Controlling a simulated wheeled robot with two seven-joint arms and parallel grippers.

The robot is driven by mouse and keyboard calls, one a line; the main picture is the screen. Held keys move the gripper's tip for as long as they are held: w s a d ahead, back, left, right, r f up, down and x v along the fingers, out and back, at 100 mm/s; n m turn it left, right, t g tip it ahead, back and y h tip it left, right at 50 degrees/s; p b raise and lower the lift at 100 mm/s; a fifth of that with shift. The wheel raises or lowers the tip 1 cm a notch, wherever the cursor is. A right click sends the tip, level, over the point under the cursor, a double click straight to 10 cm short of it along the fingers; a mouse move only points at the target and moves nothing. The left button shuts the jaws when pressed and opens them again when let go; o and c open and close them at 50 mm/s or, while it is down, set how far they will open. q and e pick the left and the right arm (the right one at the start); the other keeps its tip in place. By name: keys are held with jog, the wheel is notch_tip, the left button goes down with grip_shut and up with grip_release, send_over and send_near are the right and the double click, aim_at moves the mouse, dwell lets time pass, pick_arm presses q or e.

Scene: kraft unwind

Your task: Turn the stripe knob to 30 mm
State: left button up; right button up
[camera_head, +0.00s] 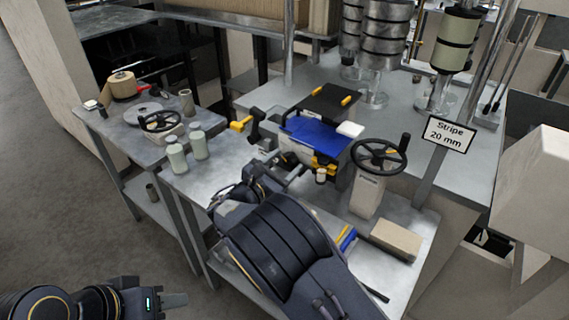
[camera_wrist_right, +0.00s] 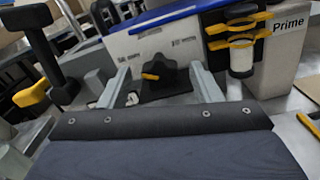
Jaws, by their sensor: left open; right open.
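A black star-shaped knob with a yellow pointer (camera_wrist_right: 150,77) sits on the front of a white-and-blue unit in the right wrist view. My right gripper (camera_wrist_right: 163,88) is open, with one finger on each side of the knob in that view; I cannot tell whether they touch it. In the head view my right gripper (camera_head: 286,171) is at the front of the blue-topped unit (camera_head: 318,134), and the arm hides the knob. A sign (camera_head: 448,134) reads "Stripe 20 mm". My left gripper (camera_head: 172,301) is open and empty, low at the left, away from the tables.
A black handwheel (camera_head: 379,156) stands right of the unit. A black lever with a yellow end (camera_wrist_right: 32,94) is on the left. A white cylinder in yellow clamps (camera_wrist_right: 241,60) is close right of the knob.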

jog(key=b+v, duration=0.1)
jog(key=v, duration=0.6)
jog(key=shift+s, duration=0.2)
jog(key=shift+a, duration=0.1)
jog(key=s+d+f+m+g+y, duration=0.1)
jog(key=s+d+m+g+y, duration=0.2)
jog(key=d, duration=0.5)
jog(key=s+d+f+m+g, duration=0.1)
jog(key=s+d+m+g, duration=0.4)
jog(key=d, duration=0.3)
jog(key=s+d+f+m+g+y, duration=0.15)
jog(key=d+m+g, duration=0.3)
jog(key=d, duration=0.45)
jog(key=s+r+m+t+y, duration=0.1)
jog(key=s+m+y, duration=0.4)
jog(key=s, duration=0.5)
jog(key=s+r+m+t+y, duration=0.2)
jog(key=s+m+y, duration=0.3)
jog(key=s+m, duration=0.5)
jog(key=shift+s+d, duration=0.35)
jog(key=shift+s, duration=0.2)
